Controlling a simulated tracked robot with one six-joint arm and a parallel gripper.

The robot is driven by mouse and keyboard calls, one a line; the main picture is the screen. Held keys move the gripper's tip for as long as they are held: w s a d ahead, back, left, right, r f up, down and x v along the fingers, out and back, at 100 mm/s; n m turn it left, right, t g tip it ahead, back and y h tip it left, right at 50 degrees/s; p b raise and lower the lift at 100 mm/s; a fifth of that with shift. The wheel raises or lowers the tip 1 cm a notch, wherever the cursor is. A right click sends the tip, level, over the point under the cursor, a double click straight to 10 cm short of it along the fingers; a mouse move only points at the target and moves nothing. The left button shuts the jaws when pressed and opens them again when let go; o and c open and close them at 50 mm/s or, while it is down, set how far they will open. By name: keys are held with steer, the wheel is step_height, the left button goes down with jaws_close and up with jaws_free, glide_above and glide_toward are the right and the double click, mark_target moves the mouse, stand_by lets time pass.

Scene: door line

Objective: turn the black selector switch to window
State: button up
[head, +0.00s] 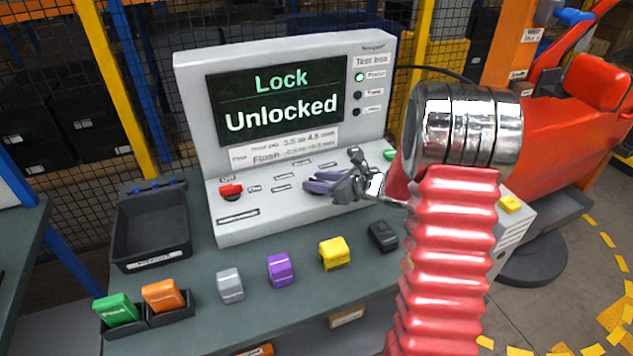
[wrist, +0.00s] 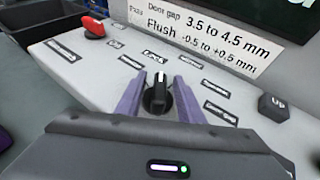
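The black selector switch (wrist: 157,97) stands on the sloped panel of the grey test box (head: 215,115). In the wrist view its white pointer line points up towards the label Lock (wrist: 153,57). More labels are spread around it, too blurred to read surely. My gripper (wrist: 157,98) is open, with one purple finger on each side of the knob and a gap visible on both sides. In the head view my gripper (head: 318,184) is over the panel and hides the switch. The screen (head: 281,101) reads "Lock Unlocked".
A red switch (head: 231,190) sits left on the panel, and a black Up button (wrist: 273,107) right. Grey (head: 230,286), purple (head: 280,269), yellow (head: 334,253) and black (head: 383,236) blocks stand in front. A black tray (head: 152,232) is at left.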

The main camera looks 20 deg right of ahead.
jaws_close()
steer(key=shift+a, duration=0.2)
steer(key=shift+d, duration=0.15)
steer(key=shift+n+g+y, duration=0.3)
steer(key=shift+n+y, duration=0.1)
steer(key=shift+y, duration=0.1)
steer(key=shift+n+g+y, duration=2)
steer(key=shift+n+g, duration=0.1)
steer(key=shift+n, duration=0.4)
jaws_free()
